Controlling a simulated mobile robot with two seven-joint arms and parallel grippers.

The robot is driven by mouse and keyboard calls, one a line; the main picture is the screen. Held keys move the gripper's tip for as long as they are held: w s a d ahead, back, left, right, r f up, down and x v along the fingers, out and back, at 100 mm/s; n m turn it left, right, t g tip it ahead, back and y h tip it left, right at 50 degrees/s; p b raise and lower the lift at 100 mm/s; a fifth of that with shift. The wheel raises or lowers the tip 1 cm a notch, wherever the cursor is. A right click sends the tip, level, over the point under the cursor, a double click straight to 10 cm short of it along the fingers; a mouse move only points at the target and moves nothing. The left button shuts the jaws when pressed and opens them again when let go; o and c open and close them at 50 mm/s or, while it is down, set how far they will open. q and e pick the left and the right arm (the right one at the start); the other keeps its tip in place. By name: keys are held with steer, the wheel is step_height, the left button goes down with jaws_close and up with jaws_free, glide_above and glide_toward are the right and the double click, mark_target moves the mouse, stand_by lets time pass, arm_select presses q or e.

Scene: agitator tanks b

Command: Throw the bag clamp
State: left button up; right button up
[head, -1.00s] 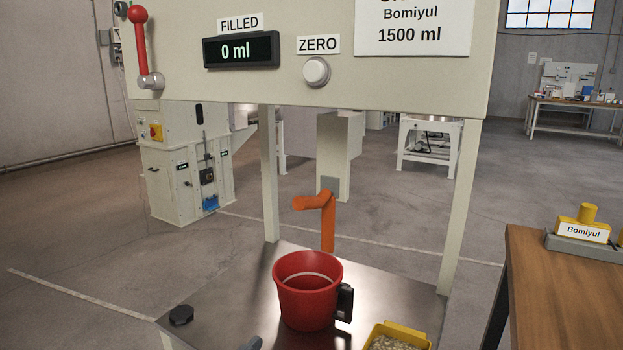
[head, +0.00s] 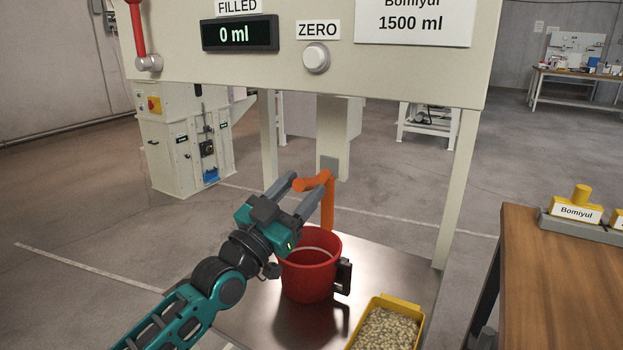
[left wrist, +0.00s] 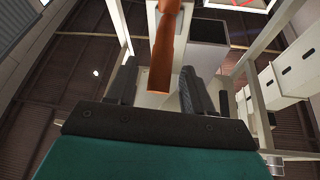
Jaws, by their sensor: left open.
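The orange clamp lever (head: 327,208) hangs below the grey spout under the white cabinet, with a short arm bent to the left at its top. My left gripper (head: 308,182) is open and reaches up at this short arm, above the red bucket. In the left wrist view the orange lever (left wrist: 164,55) comes down between the two spread fingers (left wrist: 158,72), with a gap visible on each side. Whether a finger touches it cannot be told. My right gripper is not in view.
A red bucket (head: 307,277) with a black handle stands on the metal platform (head: 262,325). A yellow bin of pale pellets (head: 388,330) is at front right. The cabinet has a display (head: 240,33) reading 0 ml, a ZERO button (head: 316,57) and a red-handled lever (head: 138,30).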

mark_target(311, 178)
arm_select(q)
steer(key=shift+x, duration=1.95)
steer(key=shift+c, duration=0.4)
jaws_close()
